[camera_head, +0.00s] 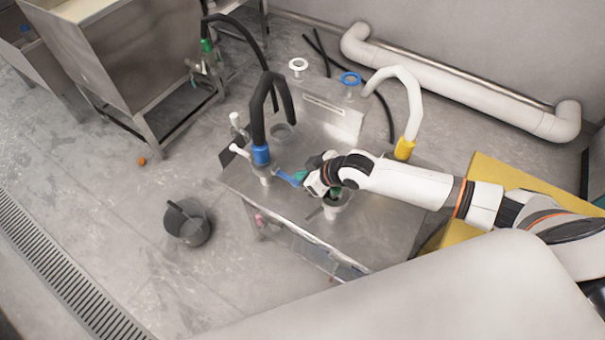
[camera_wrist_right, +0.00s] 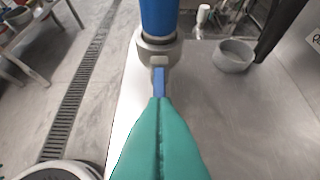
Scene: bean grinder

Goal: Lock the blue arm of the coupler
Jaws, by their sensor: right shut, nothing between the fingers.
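The coupler is a grey metal fitting below a blue collar (camera_head: 261,155) on a black hose, at the left of the steel table. It shows in the right wrist view as a metal ring (camera_wrist_right: 156,50) under the blue collar (camera_wrist_right: 158,15). Its blue arm (camera_head: 287,179) sticks out toward my right gripper (camera_head: 302,176). The arm also shows in the wrist view (camera_wrist_right: 159,82), right ahead of the teal fingertips (camera_wrist_right: 160,101). The fingers are shut together and empty; whether they touch the arm is unclear. My left gripper is not in view.
The steel table (camera_head: 300,235) carries a cup-like port (camera_head: 338,205) under my right wrist. A white hose with a yellow collar (camera_head: 404,149) stands at the table's right. A bucket (camera_head: 188,224) stands on the floor to the left.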

